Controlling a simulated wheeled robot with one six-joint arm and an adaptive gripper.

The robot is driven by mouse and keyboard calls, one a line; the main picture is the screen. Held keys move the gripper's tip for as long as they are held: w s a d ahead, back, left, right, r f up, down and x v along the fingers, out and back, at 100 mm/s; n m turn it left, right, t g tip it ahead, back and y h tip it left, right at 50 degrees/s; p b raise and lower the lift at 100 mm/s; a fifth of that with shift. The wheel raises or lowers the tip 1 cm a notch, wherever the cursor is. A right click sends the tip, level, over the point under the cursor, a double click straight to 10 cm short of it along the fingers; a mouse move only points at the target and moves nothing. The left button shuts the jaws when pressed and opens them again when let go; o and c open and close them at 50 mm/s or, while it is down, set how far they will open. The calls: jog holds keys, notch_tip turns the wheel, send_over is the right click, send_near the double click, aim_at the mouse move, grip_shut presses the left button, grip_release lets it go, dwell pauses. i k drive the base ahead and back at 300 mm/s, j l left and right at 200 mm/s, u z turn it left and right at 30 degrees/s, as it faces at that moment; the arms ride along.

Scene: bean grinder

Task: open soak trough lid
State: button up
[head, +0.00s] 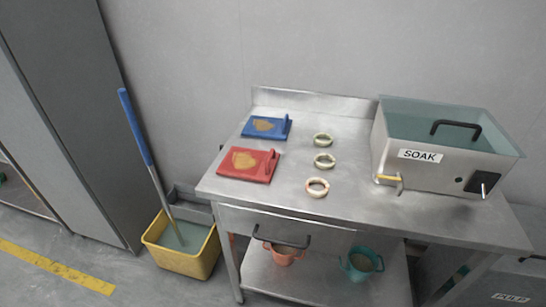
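The soak trough (425,173) is a metal box labelled SOAK at the right end of the steel table. Its lid (412,123) is a flat, see-through bluish panel that appears to lie closed over the top. A black bar handle (456,123) arches up from the right part of the lid. My gripper is not in this view.
The steel table (370,212) also holds a blue board (266,127), a red board (248,165) and three rings (317,187). A black-handled drawer (265,222) is below, with two small pitchers on the lower shelf. A yellow mop bucket (180,262) stands left.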

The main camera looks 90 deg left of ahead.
aim_at(475, 138)
jog(key=u, duration=2.6)
